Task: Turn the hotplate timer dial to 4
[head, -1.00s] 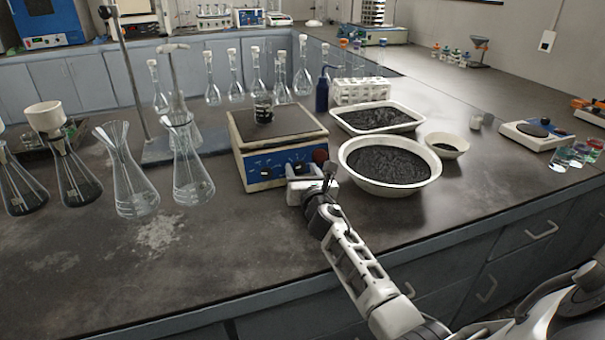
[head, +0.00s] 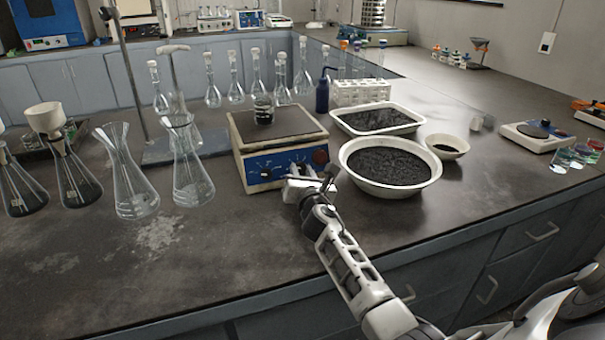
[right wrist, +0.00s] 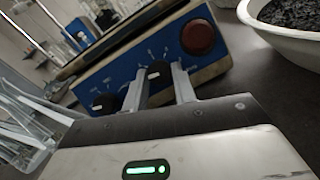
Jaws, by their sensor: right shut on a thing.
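The hotplate (head: 285,150) stands mid-bench with a blue front panel. In the right wrist view its panel (right wrist: 130,72) has two black dials and a round red-brown knob (right wrist: 198,37). The right-hand black dial (right wrist: 158,72) sits between the fingers of my right gripper (right wrist: 159,84), which is shut on it. The other black dial (right wrist: 103,103) is left of the fingers and free. I cannot read the dial's labels or its setting. In the head view my right gripper (head: 303,180) is at the panel's right half. My left gripper is out of view.
Glass flasks (head: 135,200) stand on the left. The bench front is clear.

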